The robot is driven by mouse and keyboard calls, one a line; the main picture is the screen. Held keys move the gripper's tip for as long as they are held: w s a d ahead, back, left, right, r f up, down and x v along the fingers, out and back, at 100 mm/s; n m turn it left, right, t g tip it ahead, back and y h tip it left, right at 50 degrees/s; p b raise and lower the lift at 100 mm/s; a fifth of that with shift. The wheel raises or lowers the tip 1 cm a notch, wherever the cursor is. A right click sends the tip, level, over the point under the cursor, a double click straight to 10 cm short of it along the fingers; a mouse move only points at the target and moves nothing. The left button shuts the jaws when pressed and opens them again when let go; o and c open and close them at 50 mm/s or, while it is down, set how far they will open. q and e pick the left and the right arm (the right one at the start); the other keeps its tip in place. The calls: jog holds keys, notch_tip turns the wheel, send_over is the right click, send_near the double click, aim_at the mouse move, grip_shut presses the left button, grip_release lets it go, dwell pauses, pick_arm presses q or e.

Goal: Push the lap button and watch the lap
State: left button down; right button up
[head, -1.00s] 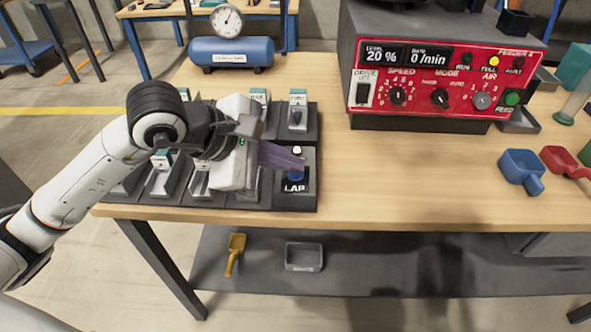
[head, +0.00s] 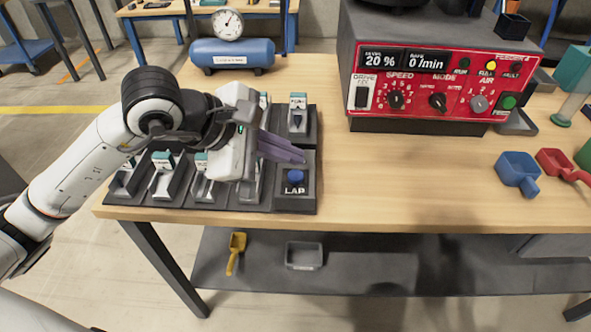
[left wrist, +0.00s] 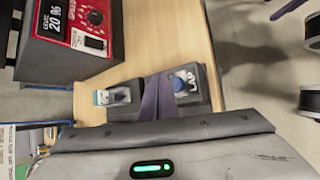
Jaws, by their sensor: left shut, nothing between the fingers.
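The blue lap button (head: 295,176) sits on a dark block (head: 307,192) marked LAP at the near right corner of the rack. The button also shows in the left wrist view (left wrist: 178,84). My left gripper (head: 302,159) is shut and empty. Its purple fingers hang above and just behind the button in the head view, and appear apart from it. In the left wrist view the fingers (left wrist: 157,97) lie beside the button. The far part of the LAP block is hidden behind the fingers. My right gripper is not in view.
A red feeder panel (head: 450,85) reads 20 % and 0 /min, with a yellow light (head: 491,66) lit. Several teal-topped holders fill the rack left of the button. A blue scoop (head: 518,172) and a red scoop (head: 562,165) lie at right. The table's middle is clear.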

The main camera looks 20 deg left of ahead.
aim_at(289, 178)
pick_arm(q)
jog(key=shift+r+p, duration=0.95)
jog(key=shift+r, duration=0.95)
